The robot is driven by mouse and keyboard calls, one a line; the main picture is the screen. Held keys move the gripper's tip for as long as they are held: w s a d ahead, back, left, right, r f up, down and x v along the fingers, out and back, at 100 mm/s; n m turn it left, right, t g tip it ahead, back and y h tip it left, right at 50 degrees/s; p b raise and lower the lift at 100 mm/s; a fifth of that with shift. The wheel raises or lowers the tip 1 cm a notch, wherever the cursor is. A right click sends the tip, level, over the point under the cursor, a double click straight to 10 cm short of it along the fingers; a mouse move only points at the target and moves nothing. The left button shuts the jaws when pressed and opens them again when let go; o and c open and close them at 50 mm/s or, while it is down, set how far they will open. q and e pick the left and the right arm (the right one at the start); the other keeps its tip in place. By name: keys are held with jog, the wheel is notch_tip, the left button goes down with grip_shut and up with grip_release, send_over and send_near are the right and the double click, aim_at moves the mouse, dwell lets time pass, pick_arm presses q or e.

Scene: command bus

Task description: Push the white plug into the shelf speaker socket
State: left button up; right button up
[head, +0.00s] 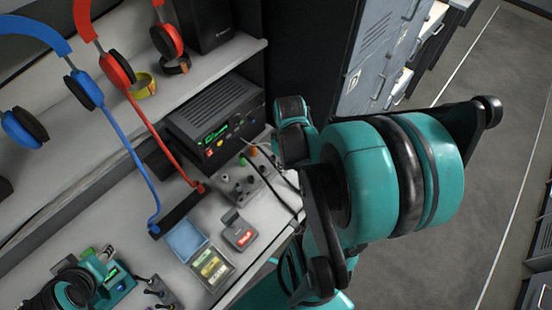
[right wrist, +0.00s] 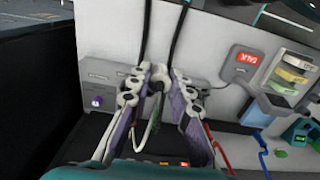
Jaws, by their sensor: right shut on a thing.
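In the right wrist view my right gripper (right wrist: 158,85) is shut on a small white plug (right wrist: 158,74), which is mostly hidden between the fingertips. A white cable (right wrist: 148,130) loops below it. The fingers are over a grey socket panel (right wrist: 101,82); they hide the spot under the plug, so I cannot tell whether it touches or enters a socket. In the head view the panel (head: 240,185) lies on the desk in front of the black radio unit, and my fingertips are not clear there. A black shelf speaker (head: 205,22) stands on the shelf. My left gripper is not in view.
The black radio unit (head: 214,120) stands just behind the panel. A grey box with a red label (head: 239,234) and an open case with yellow pieces (head: 211,266) lie nearby. Black cables (right wrist: 180,30) run beside the fingers.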

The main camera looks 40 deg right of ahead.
jog(key=shift+s+r, duration=0.2)
jog(key=shift+s, duration=0.15)
jog(key=w+d+f+n+b, duration=0.1)
jog(key=w+d+n, duration=0.2)
jog(key=w, duration=0.3)
jog(key=w+d+f+n+b, duration=0.1)
jog(key=w+d+f+n, duration=0.15)
jog(key=w, duration=0.35)
jog(key=shift+n, duration=0.25)
notch_tip(320, 180, down, 4)
jog(key=b, duration=0.3)
jog(key=shift+w+f+b, duration=0.1)
jog(key=shift+f+b, duration=0.05)
jog(key=shift+b, duration=0.2)
jog(key=shift+a+f+b, duration=0.1)
jog(key=shift+f+b, duration=0.3)
jog(key=shift+f, duration=0.05)
jog(key=shift+f+b, duration=0.3)
jog(key=shift+b, duration=0.25)
jog(key=shift+f, duration=0.25)
jog(key=shift+f+b, duration=0.65)
jog(key=shift+b, duration=0.2)
dwell(0.7)
